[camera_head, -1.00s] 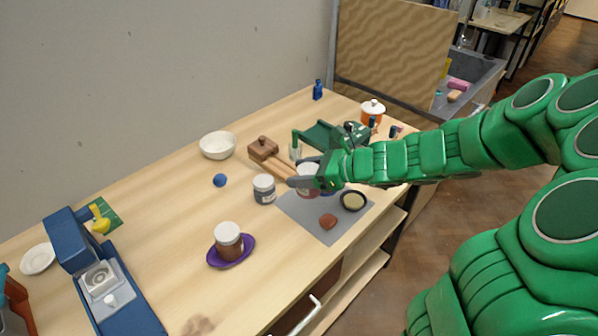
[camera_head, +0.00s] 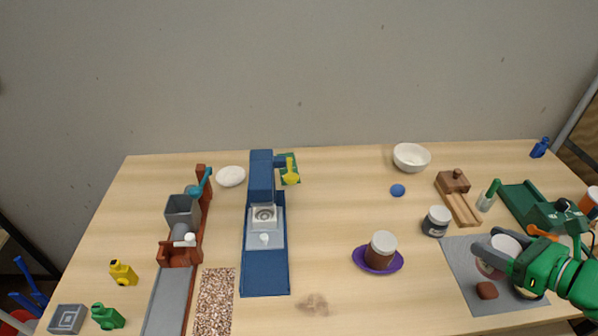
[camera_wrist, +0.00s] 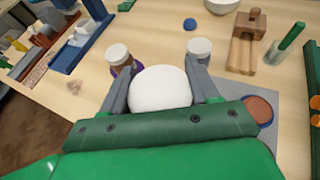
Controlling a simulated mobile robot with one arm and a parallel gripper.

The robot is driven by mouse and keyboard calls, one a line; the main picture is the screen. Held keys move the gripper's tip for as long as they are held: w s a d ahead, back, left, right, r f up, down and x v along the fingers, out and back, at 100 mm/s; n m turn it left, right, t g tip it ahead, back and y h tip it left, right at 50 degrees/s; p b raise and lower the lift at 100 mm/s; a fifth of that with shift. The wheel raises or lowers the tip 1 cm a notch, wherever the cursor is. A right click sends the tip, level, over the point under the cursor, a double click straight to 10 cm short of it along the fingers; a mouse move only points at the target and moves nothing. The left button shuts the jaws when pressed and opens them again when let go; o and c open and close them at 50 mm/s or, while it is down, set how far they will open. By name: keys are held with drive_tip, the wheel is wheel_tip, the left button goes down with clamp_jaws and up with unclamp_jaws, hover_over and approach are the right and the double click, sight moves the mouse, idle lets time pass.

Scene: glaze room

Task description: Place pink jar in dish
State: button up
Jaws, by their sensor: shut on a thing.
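My gripper (camera_head: 497,252) is shut on a jar with a white lid, the pink jar (camera_head: 487,268), above or on the grey mat at the right; I cannot tell if its base touches. In the wrist view its white lid (camera_wrist: 160,88) fills the space between the fingers and hides its body. A white bowl (camera_head: 411,158) stands empty at the back. A small white dish (camera_head: 231,177) lies empty at the back left. A purple dish (camera_head: 361,264) holds a brown jar (camera_head: 380,254) with a white lid.
A dark grey jar (camera_head: 436,222) stands just left of the grey mat (camera_head: 462,268). A wooden block tool (camera_head: 454,184) and a blue ball (camera_head: 398,190) lie behind. A blue machine (camera_head: 263,260) stands mid-left. The table between the purple dish and bowl is mostly clear.

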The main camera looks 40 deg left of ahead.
drive_tip(key=w+a+f+n+g, duration=0.1)
drive_tip(key=w+a, duration=0.3)
drive_tip(key=w, duration=0.4)
drive_tip(key=w+a+f+n+g, duration=0.1)
drive_tip(key=w+a, duration=0.4)
drive_tip(key=w, duration=0.3)
drive_tip(key=w+a+n+g, duration=0.2)
drive_tip(key=a, duration=0.8)
drive_tip(key=w+a+n+g, duration=0.1)
drive_tip(key=w+a+g, duration=0.1)
drive_tip(key=a, duration=0.9)
drive_tip(key=s+a+n+g, duration=0.2)
drive_tip(key=s+a, duration=0.1)
drive_tip(key=a, duration=0.9)
drive_tip(key=n+g+h, duration=0.4)
drive_tip(key=n+g, duration=0.2)
drive_tip(key=g, duration=0.1)
hover_over(226, 179)
drive_tip(key=shift+n, duration=0.3)
drive_tip(key=shift+f, duration=4.65)
